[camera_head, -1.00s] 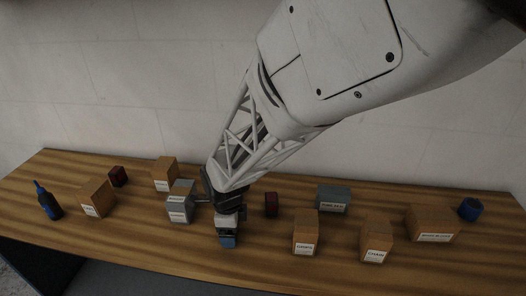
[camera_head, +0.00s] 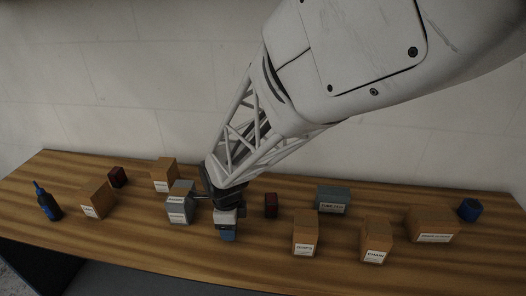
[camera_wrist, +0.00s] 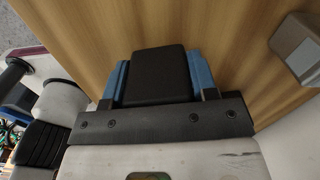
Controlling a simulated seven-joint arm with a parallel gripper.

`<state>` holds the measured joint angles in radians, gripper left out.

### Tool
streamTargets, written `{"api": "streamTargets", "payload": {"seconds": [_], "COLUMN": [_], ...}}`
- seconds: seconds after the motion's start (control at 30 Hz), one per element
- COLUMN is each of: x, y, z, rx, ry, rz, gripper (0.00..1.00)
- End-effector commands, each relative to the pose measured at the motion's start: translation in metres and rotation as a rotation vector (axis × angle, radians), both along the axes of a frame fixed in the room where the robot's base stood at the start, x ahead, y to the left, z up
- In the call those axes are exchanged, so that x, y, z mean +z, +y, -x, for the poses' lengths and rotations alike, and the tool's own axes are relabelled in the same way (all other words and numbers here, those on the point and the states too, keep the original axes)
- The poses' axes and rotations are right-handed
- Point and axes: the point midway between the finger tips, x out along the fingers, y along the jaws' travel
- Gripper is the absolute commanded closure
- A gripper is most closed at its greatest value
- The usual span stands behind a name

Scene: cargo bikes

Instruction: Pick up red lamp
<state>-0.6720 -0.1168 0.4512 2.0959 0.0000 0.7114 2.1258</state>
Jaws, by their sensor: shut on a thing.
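My gripper (camera_head: 228,234) is over the front middle of the table, pointing down. In the wrist view its blue fingertips (camera_wrist: 160,80) are shut on a black block (camera_wrist: 158,72), one on each side. Only the block's dark upper face shows; its other sides are hidden, so I cannot tell whether it is the red lamp. Two small dark red blocks stand on the table, one at the back left (camera_head: 117,177) and one just right of my gripper (camera_head: 271,205). I cannot tell whether either is a lamp.
A grey box (camera_head: 180,203) stands close left of my gripper. Cardboard boxes (camera_head: 305,234) (camera_head: 376,240) (camera_head: 433,224) stand to the right, with a grey-green box (camera_head: 333,199) behind. A dark bottle (camera_head: 47,202) is far left, a blue cup-like thing (camera_head: 470,210) far right. The front strip is clear.

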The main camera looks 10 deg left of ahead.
Motion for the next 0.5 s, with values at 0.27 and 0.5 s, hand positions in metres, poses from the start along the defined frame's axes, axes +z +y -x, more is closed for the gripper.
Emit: {"api": "streamTargets", "payload": {"seconds": [0.27,0.5], "x": [0.022,0.025], "y": [-0.009,-0.031], "z": [0.012,0.041], "rx": [0.0,0.0], "ry": [-0.001,-0.001], "rz": [-0.001,-0.001], "gripper": [0.72,0.72]}}
